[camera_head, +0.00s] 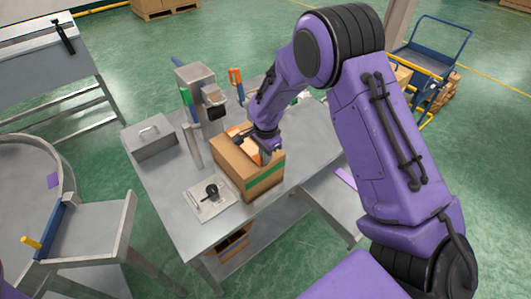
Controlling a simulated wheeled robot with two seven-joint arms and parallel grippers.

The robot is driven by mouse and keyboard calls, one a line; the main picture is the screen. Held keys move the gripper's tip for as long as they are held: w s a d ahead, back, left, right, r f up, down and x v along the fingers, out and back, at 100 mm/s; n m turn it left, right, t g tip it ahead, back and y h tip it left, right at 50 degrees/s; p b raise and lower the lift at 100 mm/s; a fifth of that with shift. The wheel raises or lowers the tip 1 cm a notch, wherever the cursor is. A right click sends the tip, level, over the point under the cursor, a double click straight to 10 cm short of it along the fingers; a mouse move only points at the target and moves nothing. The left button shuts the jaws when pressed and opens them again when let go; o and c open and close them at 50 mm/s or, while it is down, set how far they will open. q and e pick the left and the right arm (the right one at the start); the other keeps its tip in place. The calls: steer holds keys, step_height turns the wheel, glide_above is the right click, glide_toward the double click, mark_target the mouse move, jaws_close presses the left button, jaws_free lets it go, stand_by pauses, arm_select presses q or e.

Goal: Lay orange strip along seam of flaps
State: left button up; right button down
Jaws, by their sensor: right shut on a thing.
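A brown cardboard box (232,172) with a green band on its side stands on the grey metal table. Orange strip (240,130) shows at the top of the box, to the left of and below my right gripper. My right gripper (267,153) is at the box top, pointing down, shut on the orange strip. Its fingertips and part of the strip are small and partly hidden, and I cannot tell how the strip lies against the flap seam. My left gripper is not in view.
A crimping machine (197,88) stands behind the box, with a green-topped post (191,125) in front of it. A grey lidded case (149,139) is at the table's left. A pale plate (210,198) with a black part lies beside the box.

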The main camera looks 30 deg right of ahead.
steer(key=shift+f, duration=0.15)
steer(key=shift+f, duration=0.2)
steer(key=c, duration=1.2)
jaws_free()
steer(key=shift+c, duration=0.2)
steer(key=shift+r, duration=0.1)
steer(key=shift+r, duration=0.4)
step_height(320, 180, up, 12)
steer(key=b, duration=0.3)
steer(key=shift+s+r, duration=0.15)
